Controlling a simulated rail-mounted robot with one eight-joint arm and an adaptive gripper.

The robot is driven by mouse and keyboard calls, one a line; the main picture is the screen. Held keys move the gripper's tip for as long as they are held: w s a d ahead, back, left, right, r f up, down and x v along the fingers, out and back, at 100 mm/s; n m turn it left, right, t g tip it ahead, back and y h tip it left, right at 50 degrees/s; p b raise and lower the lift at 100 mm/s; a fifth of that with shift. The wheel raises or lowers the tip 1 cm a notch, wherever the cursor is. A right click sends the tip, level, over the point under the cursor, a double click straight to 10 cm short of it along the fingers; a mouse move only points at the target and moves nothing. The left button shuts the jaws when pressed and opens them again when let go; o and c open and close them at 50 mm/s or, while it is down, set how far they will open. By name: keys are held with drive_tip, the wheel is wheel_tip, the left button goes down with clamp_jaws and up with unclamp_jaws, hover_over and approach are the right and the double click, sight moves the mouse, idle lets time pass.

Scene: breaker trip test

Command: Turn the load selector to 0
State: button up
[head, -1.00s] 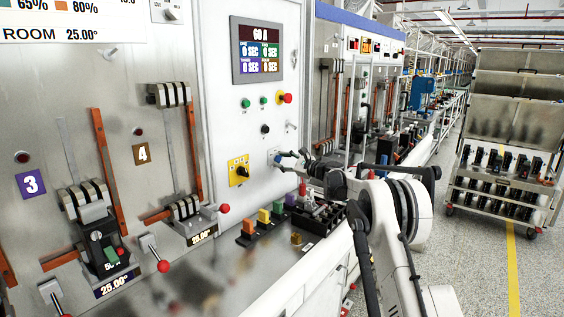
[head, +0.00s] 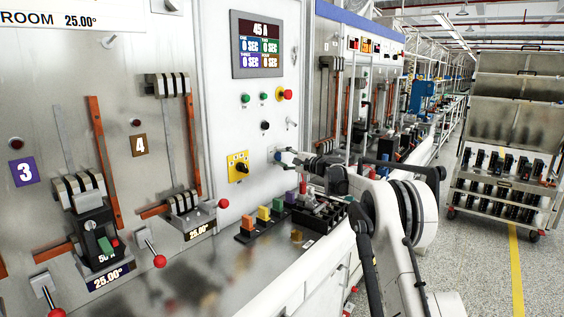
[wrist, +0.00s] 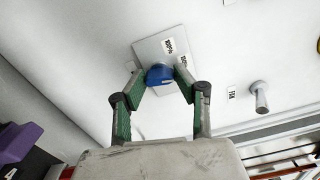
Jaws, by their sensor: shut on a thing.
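The load selector appears to be the blue knob (wrist: 160,74) on a square grey plate (wrist: 150,48) with small white labels, seen in the wrist view. The plate also shows in the head view (head: 275,150), on the white cabinet front. My gripper (wrist: 163,80) has its green-padded fingers closed on the sides of the blue knob. In the head view my gripper (head: 285,157) reaches the plate from the right and hides most of the knob. The labels are too tilted and small to read surely. The display (head: 257,45) above reads 45 A.
A yellow plate with a black knob (head: 238,167) sits left of my gripper. Coloured blocks (head: 262,219) and a black tray (head: 320,215) stand on the bench below. A peg (wrist: 260,97) sticks out of the panel near my gripper. A loaded cart (head: 505,150) stands at right.

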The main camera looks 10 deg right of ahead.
drive_tip(key=shift+n+b, duration=0.3)
drive_tip(key=shift+n, duration=0.7)
drive_tip(key=o, duration=1.1)
drive_tip(key=v, duration=1.2)
